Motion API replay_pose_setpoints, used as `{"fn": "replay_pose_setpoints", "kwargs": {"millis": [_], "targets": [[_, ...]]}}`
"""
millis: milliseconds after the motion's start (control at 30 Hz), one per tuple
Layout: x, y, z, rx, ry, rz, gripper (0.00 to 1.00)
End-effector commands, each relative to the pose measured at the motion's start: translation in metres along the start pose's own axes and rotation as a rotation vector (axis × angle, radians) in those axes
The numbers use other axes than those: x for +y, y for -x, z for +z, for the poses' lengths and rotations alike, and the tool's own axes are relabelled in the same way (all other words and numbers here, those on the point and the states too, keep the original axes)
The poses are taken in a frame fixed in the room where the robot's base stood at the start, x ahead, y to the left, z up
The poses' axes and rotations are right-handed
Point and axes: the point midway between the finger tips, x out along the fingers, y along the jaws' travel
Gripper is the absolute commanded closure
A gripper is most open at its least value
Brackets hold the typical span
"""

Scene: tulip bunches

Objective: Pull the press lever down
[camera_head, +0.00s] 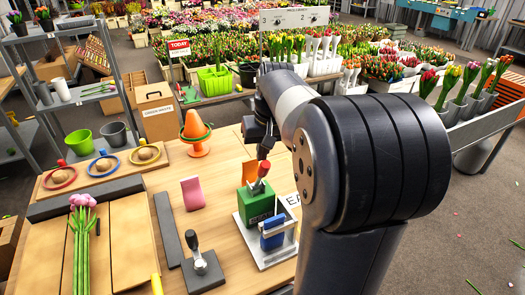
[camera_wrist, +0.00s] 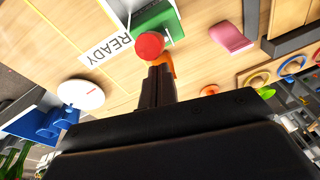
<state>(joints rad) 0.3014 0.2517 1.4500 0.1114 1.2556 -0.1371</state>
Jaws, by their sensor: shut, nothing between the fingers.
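The press is a green block (camera_head: 262,203) on a pale base plate, with a red-knobbed lever (camera_head: 260,180) standing up and tilted at its top. In the wrist view the lever's round red knob (camera_wrist: 149,44) shows just beyond my fingertips, with part of the green block (camera_wrist: 158,20) behind it. My gripper (camera_head: 264,153) is shut and empty, pointing down right above the knob. It also shows in the wrist view (camera_wrist: 158,73). I cannot tell whether the fingertips touch the knob. My arm hides the area to the right of the press.
A blue block (camera_head: 272,236) stands on the plate in front of the press. A black-handled lever (camera_head: 196,252) on a dark base, a pink piece (camera_head: 192,193) and an orange cone (camera_head: 196,126) stand to the left. A READY sign (camera_wrist: 107,48) lies beside the press.

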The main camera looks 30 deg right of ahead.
Motion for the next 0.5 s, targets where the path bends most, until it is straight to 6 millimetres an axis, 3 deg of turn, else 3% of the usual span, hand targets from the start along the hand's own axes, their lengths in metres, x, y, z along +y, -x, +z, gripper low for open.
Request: {"fn": "replay_pose_setpoints", "kwargs": {"millis": [500], "targets": [[0.001,-0.003,0.012,0.017,0.000,-0.004,1.00]]}}
